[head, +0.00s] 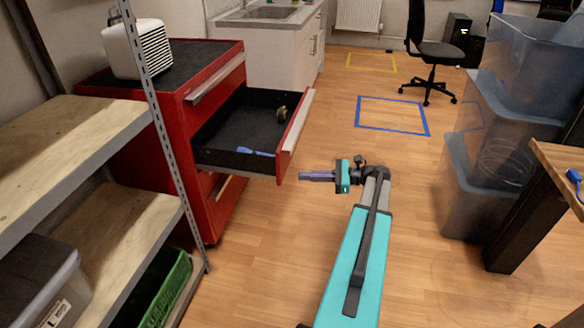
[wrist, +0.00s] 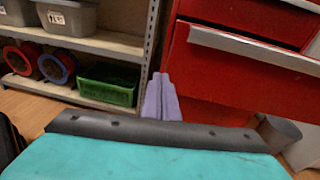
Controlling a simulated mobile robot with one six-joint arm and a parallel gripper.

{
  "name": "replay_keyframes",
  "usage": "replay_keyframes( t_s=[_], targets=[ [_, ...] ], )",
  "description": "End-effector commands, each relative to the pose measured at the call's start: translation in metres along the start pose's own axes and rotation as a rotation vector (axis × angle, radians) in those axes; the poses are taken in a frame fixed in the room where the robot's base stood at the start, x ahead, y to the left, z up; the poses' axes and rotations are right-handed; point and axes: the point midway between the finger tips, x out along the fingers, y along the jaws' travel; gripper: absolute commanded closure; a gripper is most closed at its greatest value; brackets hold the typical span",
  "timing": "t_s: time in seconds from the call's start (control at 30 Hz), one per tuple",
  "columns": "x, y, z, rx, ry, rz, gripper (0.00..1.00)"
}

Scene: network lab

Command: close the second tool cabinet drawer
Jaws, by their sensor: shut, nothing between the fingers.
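The red tool cabinet (head: 217,212) stands at the left in the head view. Its second drawer (head: 232,125), below the shut top drawer, is pulled well out. Its red front (head: 296,130) has a grey handle strip and faces right. My gripper (head: 303,176) is shut and empty, with purple fingers pointing left. It is just right of the near end of the drawer front, with a small gap in the picture. In the wrist view the shut fingers (wrist: 161,80) show beside a red drawer front with a grey handle (wrist: 255,44).
A dark round item (head: 282,113) and a blue item (head: 255,152) lie in the drawer. A shelf rack (head: 70,135) stands at the near left, its post close to the cabinet. Clear bins (head: 470,190) stand at the right. The floor between is open.

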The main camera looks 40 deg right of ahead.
Motion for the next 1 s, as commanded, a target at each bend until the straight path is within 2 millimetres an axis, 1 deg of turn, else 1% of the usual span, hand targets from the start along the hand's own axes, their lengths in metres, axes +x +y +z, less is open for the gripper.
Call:
replay_keyframes(
  t_s=[0.03,0.1,0.2,0.33,0.43,0.77,0.87,1.0],
  targets=[
    [-0.02,-0.009,0.0,0.01,-0.025,-0.028,1.0],
    [-0.042,-0.017,0.008,0.023,-0.058,-0.056,1.0],
    [-0.065,-0.023,0.018,0.037,-0.095,-0.082,1.0],
    [-0.08,-0.026,0.026,0.046,-0.119,-0.099,1.0],
    [-0.083,-0.027,0.029,0.047,-0.125,-0.102,1.0],
    [-0.081,-0.026,0.029,0.047,-0.124,-0.1,1.0],
    [-0.078,-0.027,0.029,0.047,-0.123,-0.1,1.0],
    [-0.068,-0.027,0.03,0.047,-0.123,-0.097,1.0]
  ],
)
